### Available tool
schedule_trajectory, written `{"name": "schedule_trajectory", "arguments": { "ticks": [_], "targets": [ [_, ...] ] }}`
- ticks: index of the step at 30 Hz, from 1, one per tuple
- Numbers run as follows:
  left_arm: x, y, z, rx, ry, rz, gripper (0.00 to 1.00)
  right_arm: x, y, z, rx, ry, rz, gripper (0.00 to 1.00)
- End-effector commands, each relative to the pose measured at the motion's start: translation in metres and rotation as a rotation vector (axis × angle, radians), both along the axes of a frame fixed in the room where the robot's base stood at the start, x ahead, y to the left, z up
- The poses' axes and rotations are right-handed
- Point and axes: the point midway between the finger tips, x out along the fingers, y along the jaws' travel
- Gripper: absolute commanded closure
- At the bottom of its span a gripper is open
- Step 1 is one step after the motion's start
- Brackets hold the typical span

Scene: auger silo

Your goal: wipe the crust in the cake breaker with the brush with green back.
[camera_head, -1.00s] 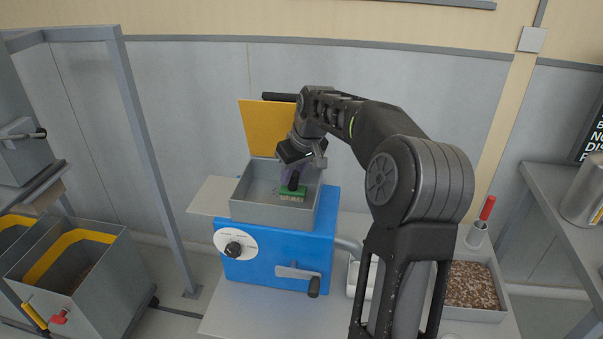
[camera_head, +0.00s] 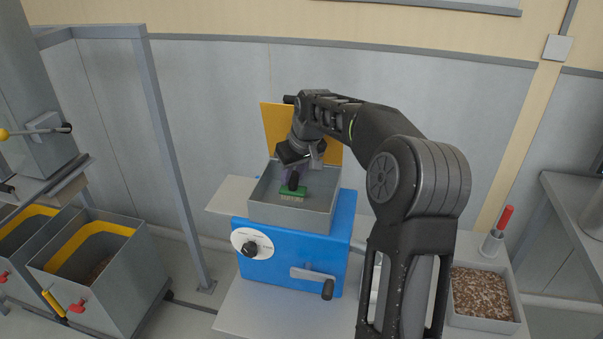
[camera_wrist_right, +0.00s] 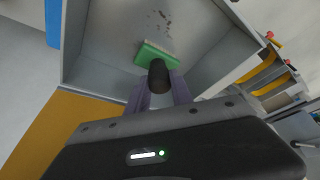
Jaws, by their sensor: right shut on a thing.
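The cake breaker (camera_head: 290,255) is a blue machine with a grey open hopper (camera_head: 290,216) on top and a raised yellow lid (camera_head: 277,130) behind it. My right gripper (camera_head: 294,172) is over the hopper, shut on the dark handle of the brush with green back (camera_head: 293,191). The brush is inside the hopper, bristles down at its floor. In the right wrist view the green back (camera_wrist_right: 155,55) shows beyond the handle, and dark specks of crust (camera_wrist_right: 162,24) lie on the floor past the brush. Whether the bristles touch the floor is hard to tell. My left gripper is not in view.
A crank (camera_head: 322,282) sticks out of the machine's front. A tray of brown crumbs (camera_head: 482,295) and a holder with a red-handled tool (camera_head: 494,238) stand at the right. Grey bins (camera_head: 100,270) stand at the left beside a grey post (camera_head: 180,170).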

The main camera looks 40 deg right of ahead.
Motion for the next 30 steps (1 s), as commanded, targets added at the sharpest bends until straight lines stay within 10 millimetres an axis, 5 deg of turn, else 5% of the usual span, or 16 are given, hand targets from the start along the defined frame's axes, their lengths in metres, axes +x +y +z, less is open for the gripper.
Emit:
{"name": "schedule_trajectory", "arguments": {
  "ticks": [14,30],
  "targets": [
    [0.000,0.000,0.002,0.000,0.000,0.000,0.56,0.005,0.003,0.001,-0.001,-0.002,-0.001,1.00],
    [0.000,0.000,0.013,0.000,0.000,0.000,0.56,0.036,0.025,-0.003,-0.001,0.000,0.000,1.00]
  ]
}}
